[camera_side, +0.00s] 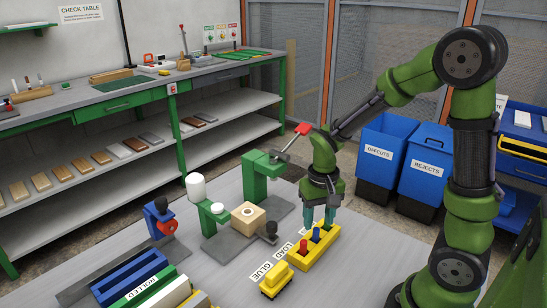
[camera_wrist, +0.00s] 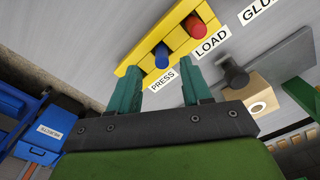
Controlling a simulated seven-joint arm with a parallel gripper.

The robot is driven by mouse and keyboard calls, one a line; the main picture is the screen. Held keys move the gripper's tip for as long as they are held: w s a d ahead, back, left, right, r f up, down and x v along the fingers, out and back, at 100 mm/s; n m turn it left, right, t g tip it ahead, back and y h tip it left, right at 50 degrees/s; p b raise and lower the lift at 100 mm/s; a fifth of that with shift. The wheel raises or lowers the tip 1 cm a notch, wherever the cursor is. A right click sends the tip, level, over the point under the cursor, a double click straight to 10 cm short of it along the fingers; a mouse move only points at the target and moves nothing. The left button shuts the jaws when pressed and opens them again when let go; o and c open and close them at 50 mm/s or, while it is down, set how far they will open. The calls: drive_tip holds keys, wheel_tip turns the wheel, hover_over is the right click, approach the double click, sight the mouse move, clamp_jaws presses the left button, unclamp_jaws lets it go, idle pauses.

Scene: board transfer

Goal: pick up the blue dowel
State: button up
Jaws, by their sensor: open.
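The blue dowel (camera_side: 316,235) stands upright in a yellow block (camera_side: 300,262); it also shows in the wrist view (camera_wrist: 162,57). A red dowel (camera_side: 303,247) stands in the same block, nearer the side camera. My gripper (camera_side: 319,223) points down over the far end of the block, with its teal fingers apart. In the wrist view, my gripper (camera_wrist: 163,72) has one fingertip to each side of the blue dowel's line, with nothing held. I cannot tell whether the fingertips reach down beside the dowel.
A small yellow piece (camera_side: 275,282) sits in front of the block. A wooden block (camera_side: 247,218) sits on a grey plate with a green press (camera_side: 258,180) behind. Blue, green and white bars (camera_side: 140,285) lie at lower left. Blue bins (camera_side: 425,165) stand behind, right.

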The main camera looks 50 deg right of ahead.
sight(317, 228)
wheel_tip(317, 228, down, 4)
drive_tip(key=shift+a+f, duration=0.1)
drive_tip(key=shift+f, duration=0.05)
drive_tip(key=shift+w, duration=0.1)
drive_tip(key=shift+c, duration=0.5)
clamp_jaws()
